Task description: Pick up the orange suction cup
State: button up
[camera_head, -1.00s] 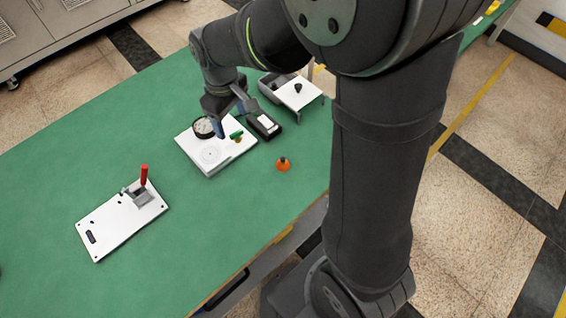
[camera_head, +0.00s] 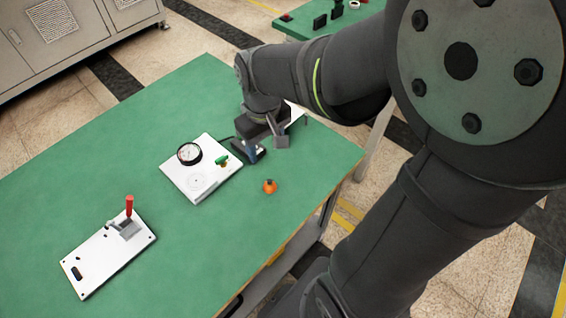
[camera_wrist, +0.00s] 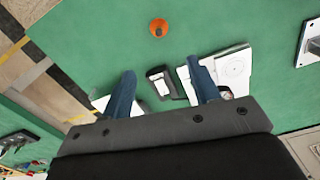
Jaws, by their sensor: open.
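The orange suction cup (camera_head: 269,186) is a small orange piece with a dark top, standing on the green table to the right of the white gauge plate. In the wrist view the orange suction cup (camera_wrist: 158,28) is near the top, beyond my fingertips and roughly between them. My gripper (camera_head: 262,148) is above the table behind the cup, apart from it. In the wrist view my gripper (camera_wrist: 163,84) shows two blue fingers spread wide with nothing held between them.
A white plate (camera_head: 178,175) carries a round gauge (camera_head: 189,153) and a green-handled valve (camera_head: 222,161). A white plate with a red-handled clamp (camera_head: 129,206) lies at the left. A dark handheld device (camera_wrist: 160,84) lies below the fingers. Table around the cup is clear.

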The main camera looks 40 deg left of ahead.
aim_at(269, 181)
notch_tip(269, 181, down, 16)
dwell(0.7)
jog(key=shift+c, duration=0.5)
jog(key=c, duration=1)
